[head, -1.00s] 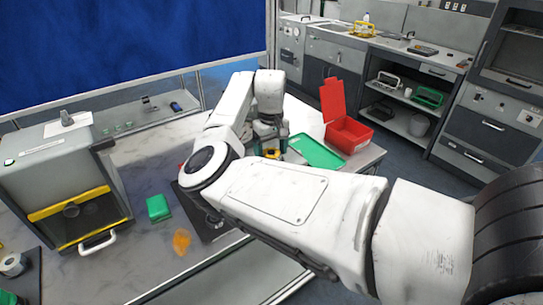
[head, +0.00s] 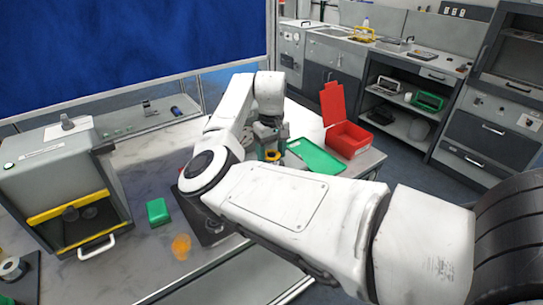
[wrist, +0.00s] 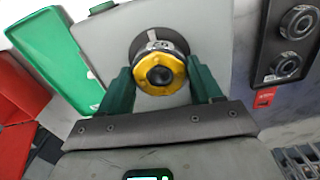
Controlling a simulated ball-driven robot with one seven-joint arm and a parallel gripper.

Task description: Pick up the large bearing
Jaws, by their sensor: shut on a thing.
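The large bearing (wrist: 158,70), a round part with a yellow face, dark centre and metal rim, sits between the green fingers of my gripper (wrist: 160,75) in the wrist view. The fingers are shut on its two sides. Behind it lies a grey square plate (wrist: 105,45); I cannot tell whether the bearing touches it. In the head view my gripper (head: 270,149) is over the far part of the table, with the bearing's yellow face (head: 272,156) showing small below my arm.
A green tray (head: 316,157) and an open red box (head: 348,138) are to the right. A dark tray (wrist: 263,68) holds two round metal parts. A green box (head: 158,211), an orange round thing (head: 181,247) and a grey yellow-framed machine (head: 62,185) are left.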

